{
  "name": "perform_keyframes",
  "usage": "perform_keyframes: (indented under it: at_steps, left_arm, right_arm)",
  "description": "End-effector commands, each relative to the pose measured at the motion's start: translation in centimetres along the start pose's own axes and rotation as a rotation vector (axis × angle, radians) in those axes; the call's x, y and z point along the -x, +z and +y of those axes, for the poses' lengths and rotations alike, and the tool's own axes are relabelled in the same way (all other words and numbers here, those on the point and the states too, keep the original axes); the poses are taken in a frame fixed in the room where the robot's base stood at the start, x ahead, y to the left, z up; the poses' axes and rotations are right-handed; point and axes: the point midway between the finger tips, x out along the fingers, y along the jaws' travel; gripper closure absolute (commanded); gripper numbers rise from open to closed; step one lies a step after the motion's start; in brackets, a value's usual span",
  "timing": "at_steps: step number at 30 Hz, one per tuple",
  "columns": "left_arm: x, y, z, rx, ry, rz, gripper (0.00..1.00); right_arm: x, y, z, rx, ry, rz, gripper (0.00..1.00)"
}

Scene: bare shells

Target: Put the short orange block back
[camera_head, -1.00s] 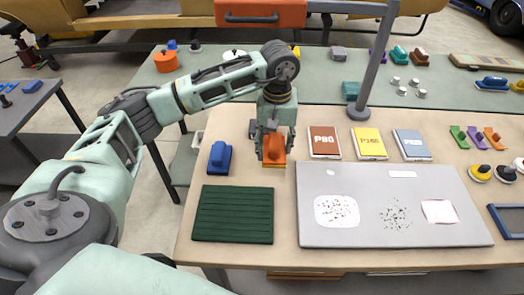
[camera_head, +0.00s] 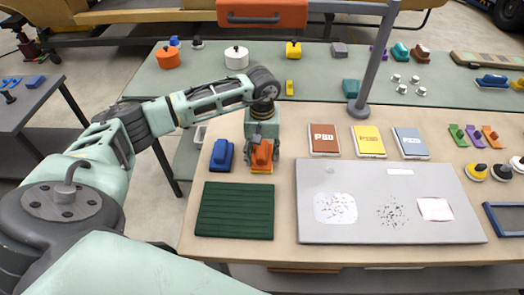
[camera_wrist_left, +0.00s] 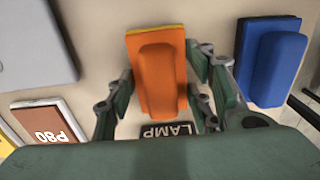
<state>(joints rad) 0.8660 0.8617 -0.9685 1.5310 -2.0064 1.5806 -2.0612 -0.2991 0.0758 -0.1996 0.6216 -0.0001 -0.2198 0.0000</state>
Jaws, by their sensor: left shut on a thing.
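The short orange block (camera_head: 262,154) has a raised grip and a thin yellow underside. It is between the fingers of my left gripper (camera_head: 262,159), just right of the blue block (camera_head: 221,154) on the wooden table. In the left wrist view the fingers of my left gripper (camera_wrist_left: 165,92) are on both sides of the orange block (camera_wrist_left: 158,75), shut on it. A dark label reading LAMP (camera_wrist_left: 172,130) shows by the block's near end. I cannot tell whether the block touches the table. My right gripper is not in view.
A dark green ridged mat (camera_head: 234,225) lies in front of the blocks. A grey panel (camera_head: 380,230) lies to the right, with P80 (camera_head: 323,140), yellow (camera_head: 368,142) and blue-grey packs behind it.

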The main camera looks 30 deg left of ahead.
Motion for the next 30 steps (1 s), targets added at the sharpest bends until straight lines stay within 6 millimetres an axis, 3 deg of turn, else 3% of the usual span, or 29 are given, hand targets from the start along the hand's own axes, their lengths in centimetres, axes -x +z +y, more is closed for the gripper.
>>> perform_keyframes:
  at_steps: [1, 2, 8, 21, 30]
  left_arm:
    - [-0.3, 0.0, 0.0, 0.0, 0.0, 0.0, 0.73]
    - [-0.2, 0.0, 0.0, 0.0, 0.0, 0.0, 0.5]
    - [-0.2, 0.0, 0.0, 0.0, -0.001, 0.0, 0.33]
    - [0.6, -0.1, 0.0, 0.0, 0.001, 0.002, 0.33]
    - [6.5, -0.2, 0.1, 0.0, 0.004, 0.006, 0.33]
  right_arm:
    - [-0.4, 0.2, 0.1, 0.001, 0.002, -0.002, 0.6]
    - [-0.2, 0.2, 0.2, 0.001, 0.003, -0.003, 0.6]
    - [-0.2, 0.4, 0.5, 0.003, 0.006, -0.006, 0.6]
    - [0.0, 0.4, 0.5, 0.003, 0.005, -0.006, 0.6]
    - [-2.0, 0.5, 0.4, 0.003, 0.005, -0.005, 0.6]
